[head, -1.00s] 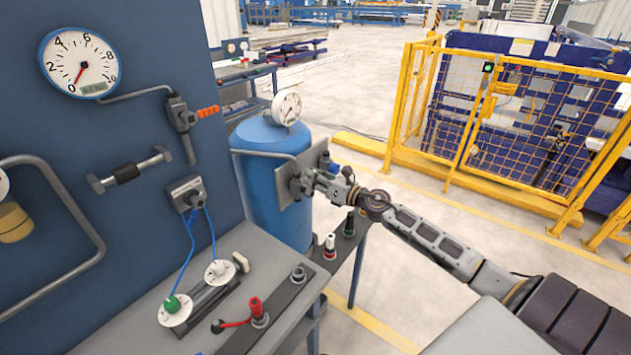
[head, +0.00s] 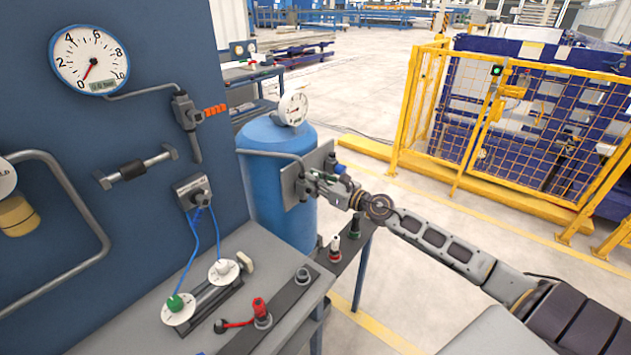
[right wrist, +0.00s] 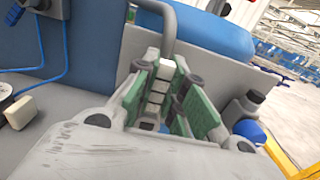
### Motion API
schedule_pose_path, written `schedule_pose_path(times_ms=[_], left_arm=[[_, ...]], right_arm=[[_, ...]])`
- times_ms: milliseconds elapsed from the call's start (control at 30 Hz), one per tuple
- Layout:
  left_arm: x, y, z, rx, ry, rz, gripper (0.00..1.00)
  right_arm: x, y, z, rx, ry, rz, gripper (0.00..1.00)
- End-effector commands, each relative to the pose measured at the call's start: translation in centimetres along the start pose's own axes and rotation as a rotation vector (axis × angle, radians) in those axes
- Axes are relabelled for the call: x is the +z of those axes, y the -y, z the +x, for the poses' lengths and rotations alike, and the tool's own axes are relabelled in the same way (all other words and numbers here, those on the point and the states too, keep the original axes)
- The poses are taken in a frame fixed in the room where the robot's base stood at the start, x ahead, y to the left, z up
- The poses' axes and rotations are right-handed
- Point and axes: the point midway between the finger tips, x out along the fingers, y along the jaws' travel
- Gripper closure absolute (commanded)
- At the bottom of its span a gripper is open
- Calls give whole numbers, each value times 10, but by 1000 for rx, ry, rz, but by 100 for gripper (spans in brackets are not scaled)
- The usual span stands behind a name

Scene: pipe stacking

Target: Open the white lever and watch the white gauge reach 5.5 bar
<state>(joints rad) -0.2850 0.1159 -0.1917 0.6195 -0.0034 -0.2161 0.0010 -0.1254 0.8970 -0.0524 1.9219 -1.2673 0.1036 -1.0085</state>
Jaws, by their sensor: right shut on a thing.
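A white lever (right wrist: 157,92) with a ribbed handle shows between the green finger pads of my right gripper (right wrist: 165,98) in the right wrist view. My right gripper (head: 320,184) is shut on it at the valve on a grey plate in front of the blue tank; the fingers largely hide the lever in the head view. The white gauge (head: 293,109) sits on top of the tank; its needle and digits are too small to read. My left gripper is not in view.
A larger blue-rimmed gauge (head: 89,60) on the blue panel has its red needle near 0. An orange lever (head: 215,110) is below right of it. A blue knob (head: 339,168) is close beside my right gripper. A yellow fence (head: 480,130) stands behind right.

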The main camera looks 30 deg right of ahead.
Motion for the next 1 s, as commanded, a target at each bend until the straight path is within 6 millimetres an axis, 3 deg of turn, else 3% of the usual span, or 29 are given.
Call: schedule_pose_path(times_ms=[33, 67, 100, 233, 667, 1000], left_arm=[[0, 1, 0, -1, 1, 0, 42], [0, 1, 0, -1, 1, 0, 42], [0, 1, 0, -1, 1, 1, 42], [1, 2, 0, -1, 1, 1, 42], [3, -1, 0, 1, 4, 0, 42], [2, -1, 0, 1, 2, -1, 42]], right_arm=[[-3, -1, 0, 3, -6, -5, 100], [-3, -1, 0, 3, -6, -5, 85], [-3, -1, 0, 3, -6, -4, 80], [-2, -1, 0, 2, -4, -3, 65], [-1, 0, -1, 1, -2, -1, 65], [-1, -1, -13, 1, -2, 1, 65]])
